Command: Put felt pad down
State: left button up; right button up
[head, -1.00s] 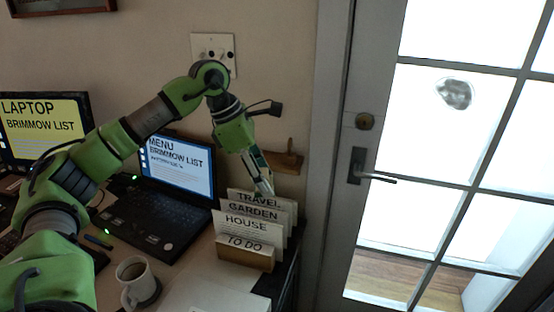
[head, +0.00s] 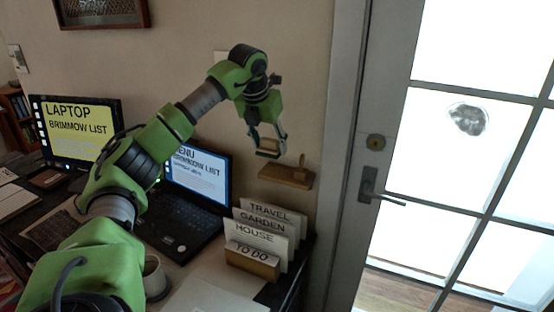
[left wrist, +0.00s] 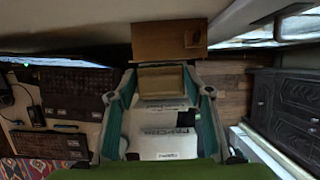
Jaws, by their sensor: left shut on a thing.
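My left gripper (head: 268,146) is shut on a small tan, flat-edged thing, which I take to be the felt pad (left wrist: 162,80). In the left wrist view it lies across between the two fingertips. In the head view the gripper is in the air near the wall, above and a little left of a small wooden wall shelf (head: 286,177). The shelf also shows in the left wrist view (left wrist: 160,40), beyond the pad. The pad is apart from the desk. My right gripper is out of view.
A wooden card holder (head: 252,262) with several labelled cards stands on the desk below. A laptop (head: 185,215) with a lit screen and a mug (head: 155,278), partly hidden by my arm, are to the left. A glazed door (head: 400,150) is on the right.

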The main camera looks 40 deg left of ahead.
pick_arm(q)
jog(key=p, duration=0.2)
send_over(278, 169)
jog(key=s, duration=0.1)
jog(key=f, duration=0.7)
jog(key=shift+s+d, duration=0.1)
jog(key=shift+d, duration=0.1)
notch_tip(278, 169, down, 2)
jog(key=shift+f+p, duration=0.1)
jog(key=shift+p, duration=0.75)
jog(key=shift+f, duration=0.5)
jog(key=o, duration=1)
jog(key=shift+f, duration=0.1)
